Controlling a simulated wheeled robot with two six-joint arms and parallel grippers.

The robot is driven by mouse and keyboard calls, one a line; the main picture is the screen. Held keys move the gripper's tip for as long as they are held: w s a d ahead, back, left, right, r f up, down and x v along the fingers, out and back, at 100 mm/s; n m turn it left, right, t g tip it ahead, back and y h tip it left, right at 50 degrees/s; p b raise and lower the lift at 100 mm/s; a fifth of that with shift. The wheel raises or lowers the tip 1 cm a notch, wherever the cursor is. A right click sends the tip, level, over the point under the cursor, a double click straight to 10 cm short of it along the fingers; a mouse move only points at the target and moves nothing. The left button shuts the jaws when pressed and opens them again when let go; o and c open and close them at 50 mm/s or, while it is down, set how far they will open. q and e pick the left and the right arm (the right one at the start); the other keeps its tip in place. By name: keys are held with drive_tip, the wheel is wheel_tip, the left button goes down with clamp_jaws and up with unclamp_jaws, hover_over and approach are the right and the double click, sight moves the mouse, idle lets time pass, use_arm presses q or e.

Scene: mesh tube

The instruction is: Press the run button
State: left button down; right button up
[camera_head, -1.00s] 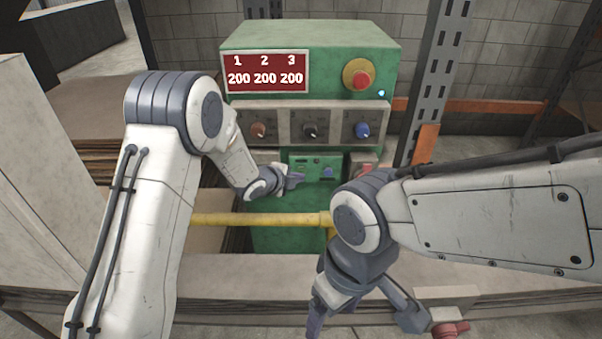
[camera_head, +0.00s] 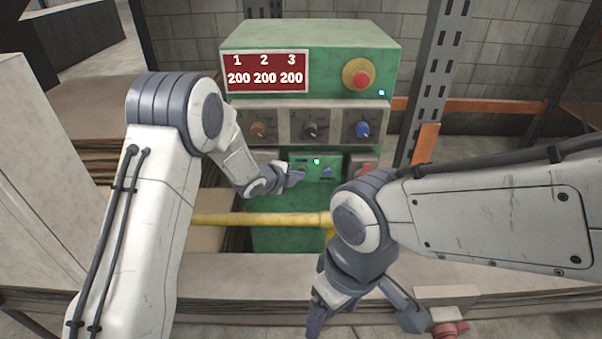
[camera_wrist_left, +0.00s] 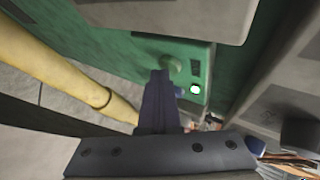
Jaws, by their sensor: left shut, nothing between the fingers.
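The green machine (camera_head: 250,120) has a lower green panel with a lit green lamp (camera_head: 317,161), a green button (camera_head: 302,168) and a blue button (camera_head: 328,171). Their labels are too small to read. My left gripper (camera_head: 297,179) is shut and empty, its tips at the panel's left part. In the left wrist view the shut fingers (camera_wrist_left: 158,98) reach towards the round green button (camera_wrist_left: 172,63); I cannot tell whether they touch it. The lit lamp (camera_wrist_left: 195,89) is to their right. My right gripper (camera_head: 318,318) hangs low in front, away from the panel.
A display (camera_head: 265,72) reads 200 under 1, 2 and 3. A red emergency button (camera_head: 360,77) and three knobs (camera_head: 310,130) are above the panel. A yellow pipe (camera_head: 260,219) crosses below my left gripper. A metal post (camera_head: 432,90) stands to the right.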

use_arm(q)
drive_tip(key=shift+s, duration=0.35)
drive_tip(key=s+b, duration=0.4)
drive_tip(key=s, duration=0.2)
idle(0.4)
drive_tip(key=shift+r, duration=0.1)
drive_tip(key=s+a+r+n+g+y+p, duration=0.1)
drive_tip(key=s+r+n+g+p, duration=0.1)
drive_tip(key=s, duration=1)
drive_tip(key=s+a+r+n+g+y+p, duration=0.1)
drive_tip(key=s+r+n+g+y+p, duration=0.1)
drive_tip(key=s+r+n, duration=0.5)
drive_tip(key=s+a+r+n+g+y+p, duration=0.1)
drive_tip(key=s+r+n+g+p, duration=0.3)
drive_tip(key=s, duration=1.3)
drive_tip(key=n+g+y, duration=0.1)
drive_tip(key=n, duration=0.2)
drive_tip(key=shift+s+a+r, duration=0.2)
drive_tip(key=shift+s+a, duration=0.15)
drive_tip(key=shift+a, duration=0.05)
